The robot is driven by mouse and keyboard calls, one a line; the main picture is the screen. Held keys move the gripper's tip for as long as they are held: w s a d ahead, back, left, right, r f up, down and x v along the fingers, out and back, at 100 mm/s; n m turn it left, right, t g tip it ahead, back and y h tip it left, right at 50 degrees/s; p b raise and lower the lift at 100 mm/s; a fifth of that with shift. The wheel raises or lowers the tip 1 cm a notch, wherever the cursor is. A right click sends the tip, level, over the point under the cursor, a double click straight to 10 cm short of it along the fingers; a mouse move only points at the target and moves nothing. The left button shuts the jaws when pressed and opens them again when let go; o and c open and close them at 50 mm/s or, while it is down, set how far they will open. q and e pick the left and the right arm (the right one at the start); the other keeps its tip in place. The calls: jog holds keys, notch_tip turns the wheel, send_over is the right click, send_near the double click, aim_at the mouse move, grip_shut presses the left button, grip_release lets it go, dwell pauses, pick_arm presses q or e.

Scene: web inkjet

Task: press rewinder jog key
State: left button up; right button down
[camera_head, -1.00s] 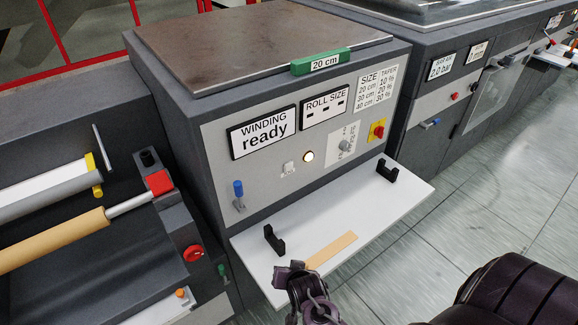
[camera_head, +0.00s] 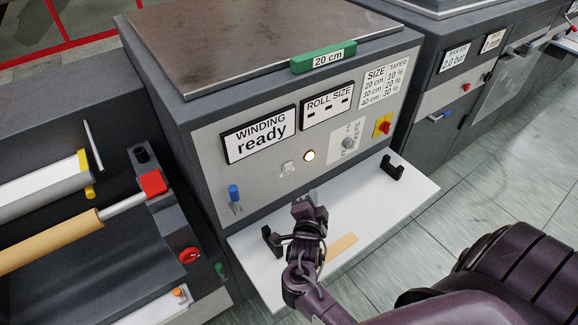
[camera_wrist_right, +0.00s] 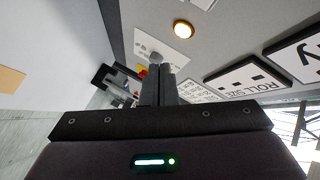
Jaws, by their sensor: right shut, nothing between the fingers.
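The rewinder's grey control panel (camera_head: 270,180) faces me. It carries a small white switch (camera_head: 288,168), a lit round button (camera_head: 309,156), a grey rotary knob (camera_head: 347,143) and a red-on-yellow switch (camera_head: 383,125). No label reading "jog" is legible, so I cannot tell which one is the jog key. My right gripper (camera_head: 311,199) is shut and empty, above the white shelf and in front of the panel's lower part. In the right wrist view the shut fingers (camera_wrist_right: 160,72) point toward the panel; the lit button (camera_wrist_right: 183,28) shows beyond them. My left gripper is not in view.
The white shelf (camera_head: 408,205) juts out below the panel, with two black brackets (camera_head: 392,167) and a tan strip (camera_head: 341,246) on it. A blue lever (camera_head: 234,193) stands at the panel's lower left. The display (camera_head: 261,134) reads "WINDING ready".

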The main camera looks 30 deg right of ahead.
aim_at(289, 167)
jog(key=w+b, duration=0.4)
jog(key=w, duration=0.5)
jog(key=shift+a, duration=0.3)
jog(key=shift+f, duration=0.1)
dwell(1.7)
jog(key=shift+w+b, duration=0.3)
jog(key=shift+w, duration=0.1)
jog(key=shift+w+b, duration=0.3)
jog(key=shift+w, duration=0.1)
dwell(0.5)
dwell(0.4)
jog(key=shift+s+p, duration=0.45)
jog(key=shift+s, duration=0.4)
